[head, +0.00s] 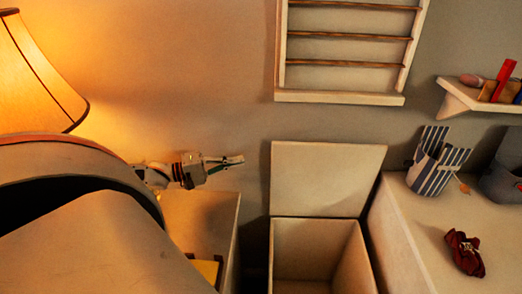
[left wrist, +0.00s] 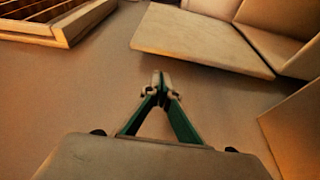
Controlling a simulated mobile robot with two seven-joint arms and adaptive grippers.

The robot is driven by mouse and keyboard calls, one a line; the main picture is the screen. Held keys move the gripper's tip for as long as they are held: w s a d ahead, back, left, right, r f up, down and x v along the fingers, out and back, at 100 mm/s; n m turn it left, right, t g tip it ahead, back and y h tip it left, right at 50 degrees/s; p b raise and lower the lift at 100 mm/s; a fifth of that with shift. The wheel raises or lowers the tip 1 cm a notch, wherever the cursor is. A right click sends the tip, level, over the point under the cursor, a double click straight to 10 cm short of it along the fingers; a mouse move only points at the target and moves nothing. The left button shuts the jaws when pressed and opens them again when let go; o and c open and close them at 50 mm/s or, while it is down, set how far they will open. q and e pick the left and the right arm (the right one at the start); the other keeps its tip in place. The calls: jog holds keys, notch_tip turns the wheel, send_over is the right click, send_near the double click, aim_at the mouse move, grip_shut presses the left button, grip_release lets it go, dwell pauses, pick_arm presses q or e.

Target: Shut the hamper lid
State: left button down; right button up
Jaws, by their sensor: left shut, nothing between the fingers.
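The hamper (head: 318,250) stands against the wall between two pieces of furniture, open at the top, and its inside looks empty. Its lid (head: 328,178) is raised upright at the back, near the wall. In the left wrist view the lid (left wrist: 195,38) is at the upper middle, with the hamper (left wrist: 270,40) behind it at the upper right. My left gripper (head: 240,160) is to the left of the lid, apart from it, above a bedside cabinet. Its fingers (left wrist: 161,80) are closed together and empty. My right gripper is in neither view.
The cabinet (head: 212,215) is left of the hamper. A bed or dresser surface (head: 420,230) on the right holds a striped bag (head: 436,165) and a red cloth (head: 464,252). A wall rack (head: 340,98) hangs above the lid. A lamp (head: 35,80) is at left.

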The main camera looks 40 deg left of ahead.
aim_at(265, 156)
pick_arm(q)
jog(key=b+x, duration=0.1)
jog(key=x, duration=0.9)
jog(key=shift+a+b, duration=0.1)
jog(key=shift+b, duration=0.2)
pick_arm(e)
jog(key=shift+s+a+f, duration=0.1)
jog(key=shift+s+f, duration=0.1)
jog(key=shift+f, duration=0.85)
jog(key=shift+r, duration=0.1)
